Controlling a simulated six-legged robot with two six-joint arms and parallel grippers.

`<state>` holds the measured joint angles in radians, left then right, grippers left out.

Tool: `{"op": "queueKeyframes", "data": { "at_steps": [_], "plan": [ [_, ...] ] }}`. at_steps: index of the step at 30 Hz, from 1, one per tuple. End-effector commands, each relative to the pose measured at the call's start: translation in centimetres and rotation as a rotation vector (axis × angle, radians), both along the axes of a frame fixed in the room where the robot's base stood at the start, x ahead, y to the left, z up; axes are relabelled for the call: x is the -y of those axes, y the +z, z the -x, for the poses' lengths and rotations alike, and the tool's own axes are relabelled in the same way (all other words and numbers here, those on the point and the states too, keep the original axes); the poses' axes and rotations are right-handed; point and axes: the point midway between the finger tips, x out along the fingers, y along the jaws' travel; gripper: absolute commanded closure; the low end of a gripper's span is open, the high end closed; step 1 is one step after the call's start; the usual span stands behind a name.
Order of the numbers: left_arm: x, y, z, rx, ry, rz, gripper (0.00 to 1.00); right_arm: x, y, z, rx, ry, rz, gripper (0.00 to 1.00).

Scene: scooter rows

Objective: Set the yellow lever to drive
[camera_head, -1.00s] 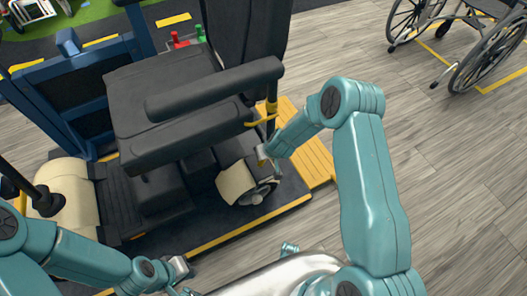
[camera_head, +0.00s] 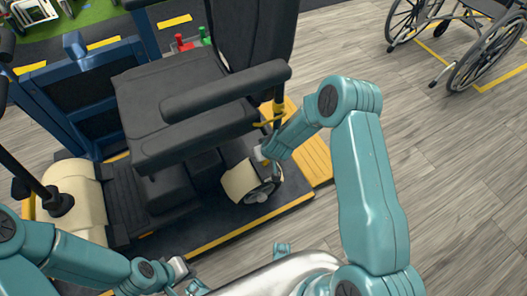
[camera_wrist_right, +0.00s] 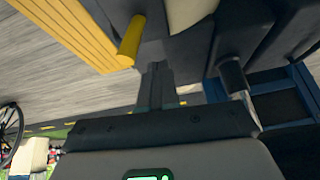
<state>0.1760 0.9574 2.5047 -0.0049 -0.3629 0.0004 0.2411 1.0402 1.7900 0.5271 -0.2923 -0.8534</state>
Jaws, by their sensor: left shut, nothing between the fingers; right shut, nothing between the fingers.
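The yellow lever (camera_head: 267,122) sticks out sideways at the rear of the black-seated scooter (camera_head: 170,80), below the armrest. In the right wrist view it is a yellow rod (camera_wrist_right: 131,40) just left of my right fingertips (camera_wrist_right: 156,68). My right gripper (camera_head: 259,153) is shut and empty, below the lever and near the cream wheel cover; whether it touches the lever I cannot tell. My left gripper (camera_head: 184,279) is shut and empty, low in the head view, away from the lever. No drive marking is legible.
The scooter stands on a dark platform with a yellow edge (camera_head: 235,233). A yellow ramp (camera_head: 312,155) lies behind my right forearm. Red and green knobs (camera_head: 193,40) stand beyond the seat. A wheelchair (camera_head: 470,45) is at top right.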

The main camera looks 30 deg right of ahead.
Motion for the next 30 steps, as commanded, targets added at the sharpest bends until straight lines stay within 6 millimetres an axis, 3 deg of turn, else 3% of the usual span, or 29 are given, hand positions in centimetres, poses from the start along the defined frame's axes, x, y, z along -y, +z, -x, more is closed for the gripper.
{"op": "queueKeyframes", "data": {
  "at_steps": [9, 15, 30],
  "plan": [
    [0.0, 1.7, 0.0, 0.0, 0.0, 0.0, 1.0, 1.7, 5.4, 2.8, 0.0, -0.001, 0.0, 1.0],
    [0.0, 2.4, 0.0, 0.0, 0.0, 0.0, 1.0, 2.5, 7.8, 4.2, 0.0, 0.0, 0.0, 1.0],
    [0.0, 2.5, 0.0, 0.0, 0.0, 0.0, 1.0, 2.4, 8.5, 4.8, -0.002, 0.002, -0.001, 1.0]
  ]
}}
